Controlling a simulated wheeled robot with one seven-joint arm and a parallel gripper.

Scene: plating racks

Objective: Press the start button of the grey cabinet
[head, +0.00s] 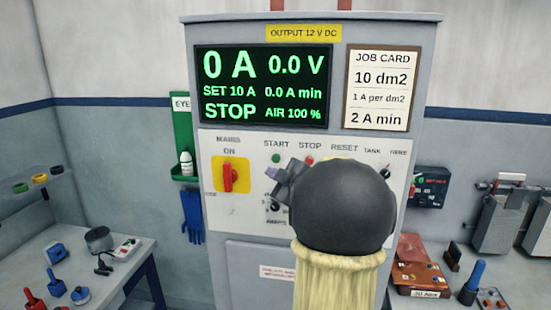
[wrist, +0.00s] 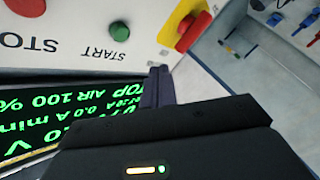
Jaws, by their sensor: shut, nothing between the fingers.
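The grey cabinet (head: 236,225) stands in front of me. Its green START button (head: 276,158) sits on the white panel, between the red main switch on its yellow plate (head: 231,187) and the red STOP button (head: 309,160). The display (head: 262,85) reads 0 A, 0.0 V and STOP. My gripper (head: 271,173) is shut and empty, just below the START button in the head view. In the wrist view, which is turned over, the green button (wrist: 119,31) shows up and left of the shut fingertips (wrist: 159,72), apart from them in the picture.
The red STOP button (wrist: 25,6) also shows in the wrist view, as does the red main switch (wrist: 190,32). My wrist hides the panel's lower right. A job card (head: 381,88) hangs beside the display. Side tables stand left (head: 130,265) and right, with tools on them.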

